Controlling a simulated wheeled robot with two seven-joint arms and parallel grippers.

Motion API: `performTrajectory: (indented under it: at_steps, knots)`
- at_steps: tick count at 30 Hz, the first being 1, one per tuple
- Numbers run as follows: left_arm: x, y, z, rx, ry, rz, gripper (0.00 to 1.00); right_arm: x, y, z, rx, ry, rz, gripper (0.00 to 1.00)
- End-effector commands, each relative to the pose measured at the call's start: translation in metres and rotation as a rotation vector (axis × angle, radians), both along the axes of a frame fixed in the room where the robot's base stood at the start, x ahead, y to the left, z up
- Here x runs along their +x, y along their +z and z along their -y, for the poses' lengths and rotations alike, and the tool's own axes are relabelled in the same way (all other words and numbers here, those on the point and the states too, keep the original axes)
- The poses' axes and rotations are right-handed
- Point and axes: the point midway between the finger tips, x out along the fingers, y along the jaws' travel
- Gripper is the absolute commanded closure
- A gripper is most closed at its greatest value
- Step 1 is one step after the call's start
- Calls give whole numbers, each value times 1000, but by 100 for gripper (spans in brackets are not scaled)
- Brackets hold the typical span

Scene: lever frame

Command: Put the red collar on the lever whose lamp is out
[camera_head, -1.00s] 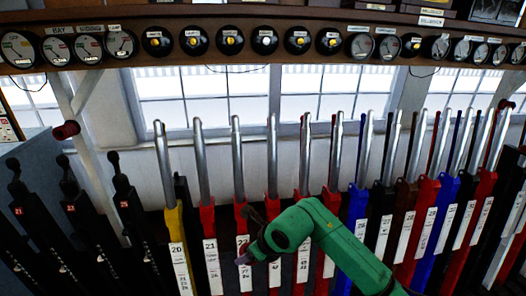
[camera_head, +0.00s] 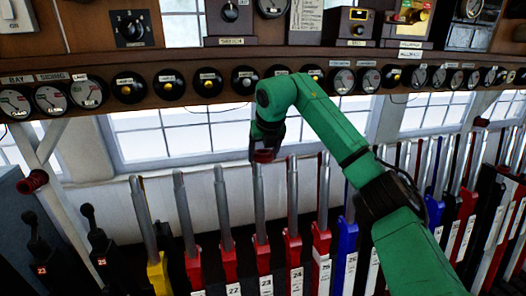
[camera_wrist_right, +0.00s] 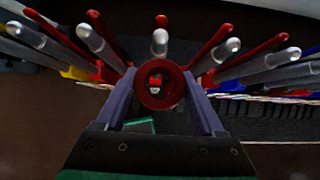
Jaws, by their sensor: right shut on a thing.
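My right gripper (camera_head: 264,148) is shut on the red collar (camera_head: 263,156), which sits low between the fingers. In the right wrist view the collar (camera_wrist_right: 160,84) is a red ring between the two fingers, with its hole facing the camera. In the head view it appears at the top end of the silver handle of lever 23 (camera_head: 259,205); I cannot tell if it is around the tip or just above. Round black lamps (camera_head: 210,81) line the shelf, several with yellow centres. My left gripper is out of view.
Levers stand close on both sides, including yellow lever 20 (camera_head: 157,272), red lever 24 (camera_head: 293,250) and a blue lever (camera_head: 347,250). The instrument shelf (camera_head: 60,77) runs behind and above. A red cylindrical piece (camera_head: 33,181) is on a post at the left.

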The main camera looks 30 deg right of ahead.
Motion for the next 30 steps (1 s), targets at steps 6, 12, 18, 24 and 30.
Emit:
performTrajectory:
  at_steps: [6,12,18,24,30]
  knots:
    - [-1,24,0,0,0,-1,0,26,-2,6,1,0,-2,87]
    - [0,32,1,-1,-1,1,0,50,-13,11,3,1,0,87]
    - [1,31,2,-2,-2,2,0,71,-19,16,3,2,3,87]
    - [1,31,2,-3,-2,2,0,78,-22,19,-1,3,3,87]
    - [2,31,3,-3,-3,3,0,78,-23,20,-2,3,3,87]
